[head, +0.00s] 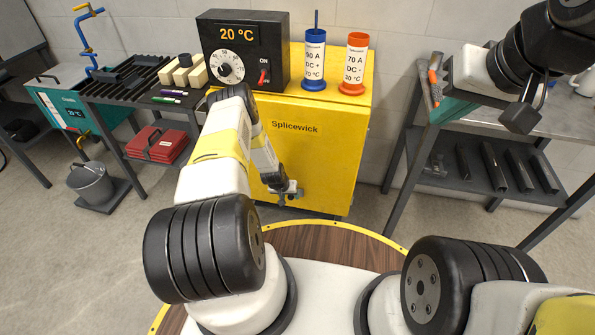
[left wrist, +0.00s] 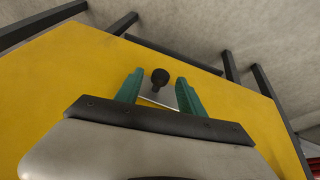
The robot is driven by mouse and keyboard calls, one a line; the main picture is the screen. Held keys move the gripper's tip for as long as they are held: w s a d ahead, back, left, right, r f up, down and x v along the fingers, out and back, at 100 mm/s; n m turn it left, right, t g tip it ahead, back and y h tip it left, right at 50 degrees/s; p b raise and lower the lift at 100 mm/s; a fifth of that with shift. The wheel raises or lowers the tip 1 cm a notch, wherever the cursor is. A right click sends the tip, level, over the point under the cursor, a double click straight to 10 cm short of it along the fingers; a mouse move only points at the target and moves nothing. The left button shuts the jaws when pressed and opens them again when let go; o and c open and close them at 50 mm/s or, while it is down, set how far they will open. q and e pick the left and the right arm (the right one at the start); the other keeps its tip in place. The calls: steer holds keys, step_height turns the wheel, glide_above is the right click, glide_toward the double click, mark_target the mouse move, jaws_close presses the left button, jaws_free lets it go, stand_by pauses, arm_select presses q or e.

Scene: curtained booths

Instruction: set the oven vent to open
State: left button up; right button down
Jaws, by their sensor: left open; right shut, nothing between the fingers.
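The oven is the yellow cabinet (head: 318,150) marked "Splicewick". In the left wrist view its yellow face (left wrist: 60,100) fills much of the picture. A small black knob (left wrist: 160,76), seemingly the vent's, stands out by a pale plate (left wrist: 157,97). My left gripper (left wrist: 159,80) is open, with a green finger on each side of the knob and gaps between. In the head view my left gripper (head: 289,191) is at the cabinet's front, hiding the knob. The vent's setting cannot be read. My right gripper (head: 445,82) is shut and empty by the right bench, its fingertips unclear.
A black control box (head: 243,50) reading 20 °C and two rod canisters, blue (head: 314,60) and orange (head: 354,65), stand on the cabinet. A bench (head: 500,125) stands at right, a rack (head: 130,90) at left. Floor is clear beside the cabinet.

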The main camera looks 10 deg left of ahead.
arm_select(q)
steer(key=shift+w+f, duration=0.1)
steer(key=shift+f, duration=0.25)
jaws_close()
stand_by(1.2)
